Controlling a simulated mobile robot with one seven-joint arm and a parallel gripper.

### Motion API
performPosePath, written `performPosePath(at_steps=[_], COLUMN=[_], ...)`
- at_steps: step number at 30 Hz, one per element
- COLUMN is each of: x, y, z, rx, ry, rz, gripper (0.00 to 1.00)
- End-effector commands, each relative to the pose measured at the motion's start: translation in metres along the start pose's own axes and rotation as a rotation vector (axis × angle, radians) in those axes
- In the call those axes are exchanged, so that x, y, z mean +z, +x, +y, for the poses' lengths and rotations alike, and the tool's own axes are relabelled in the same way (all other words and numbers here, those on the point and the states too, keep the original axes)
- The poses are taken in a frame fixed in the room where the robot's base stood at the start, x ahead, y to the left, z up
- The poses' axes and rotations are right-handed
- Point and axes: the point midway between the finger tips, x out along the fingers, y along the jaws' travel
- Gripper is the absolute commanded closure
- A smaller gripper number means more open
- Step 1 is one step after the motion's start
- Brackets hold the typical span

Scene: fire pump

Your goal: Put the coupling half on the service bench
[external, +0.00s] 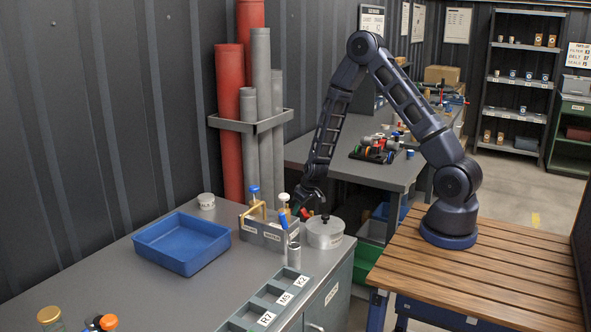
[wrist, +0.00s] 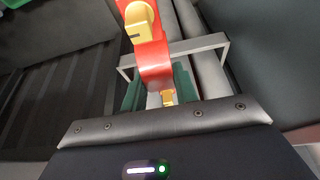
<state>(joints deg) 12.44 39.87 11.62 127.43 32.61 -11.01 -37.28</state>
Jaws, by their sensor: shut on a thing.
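My gripper (external: 308,205) is low over the right end of the near grey bench (external: 90,277), close to the round grey canister and the small caddy. It is shut on a red and yellow piece (wrist: 152,62), which I take to be the coupling half. In the wrist view this piece hangs in front of the camera, with a yellow block at its upper end and a small yellow tip below. A bit of red also shows by the gripper in the external view (external: 305,212). The fingertips are not clear. A second grey bench (external: 318,152) stands behind; no label shows which is the service bench.
A blue tray (external: 181,243) sits on the near bench. A caddy (external: 262,232) with bottles and a lidded canister (external: 325,233) stand near its right edge. A labelled compartment rack (external: 266,300) lies in front. Red and grey pipes (external: 262,100) stand in a bracket at the wall.

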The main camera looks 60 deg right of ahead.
Motion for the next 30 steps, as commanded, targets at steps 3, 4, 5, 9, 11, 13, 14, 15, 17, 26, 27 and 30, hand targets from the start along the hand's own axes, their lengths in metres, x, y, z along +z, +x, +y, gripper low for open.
performPosePath(at_steps=[3,4,5,9,11,13,14,15,17,26,27,30], x=[-0.003,-0.004,-0.005,-0.008,-0.01,-0.012,-0.013,-0.014,-0.016,-0.029,-0.03,-0.033], y=[-0.005,-0.007,-0.008,-0.012,-0.014,-0.017,-0.018,-0.019,-0.022,-0.053,-0.058,-0.074], z=[0.015,0.016,0.017,0.021,0.021,0.023,0.023,0.023,0.025,0.043,0.047,0.059], rx=[0.008,0.011,0.013,0.022,0.024,0.029,0.031,0.033,0.038,0.083,0.091,0.114], ry=[0.018,0.024,0.028,0.05,0.057,0.067,0.073,0.078,0.089,0.197,0.217,0.271], rz=[0.001,0.002,0.002,0.001,0.001,0.002,0.002,0.002,0.002,0.003,0.004,0.005], gripper=[1.0,1.0,1.0,1.0,1.0,1.0,1.0,1.0,1.0,1.0,1.0,1.0])
